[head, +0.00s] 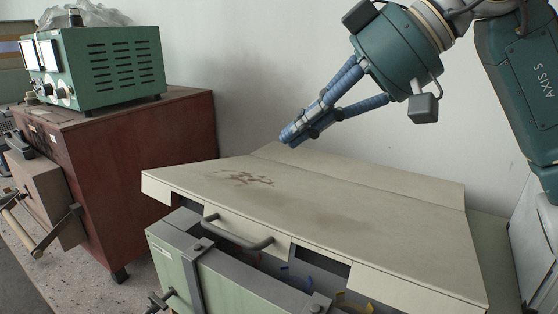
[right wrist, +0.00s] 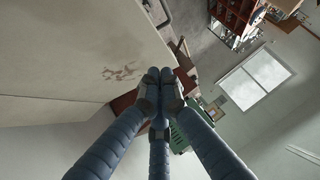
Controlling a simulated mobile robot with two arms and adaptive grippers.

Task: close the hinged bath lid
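The hinged bath lid (head: 330,210) is a broad cream panel with a brown stain and a crease across its back part. A grey bar handle (head: 238,236) is on its front edge. The lid slopes over the pale green bath (head: 172,268); a gap under its front edge shows the dark inside and coloured wires. My right gripper (head: 291,134) is above the lid's back left part, its blue fingers drawn together and holding nothing. In the right wrist view the fingertips (right wrist: 160,78) meet beside the lid (right wrist: 75,60). I cannot tell whether they touch it. My left gripper is out of view.
A red-brown cabinet (head: 150,170) stands left of the bath with a green instrument (head: 115,68) on top. A smaller wooden box with a crank (head: 45,195) is at the far left. A white wall is close behind. The space above the lid's front is clear.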

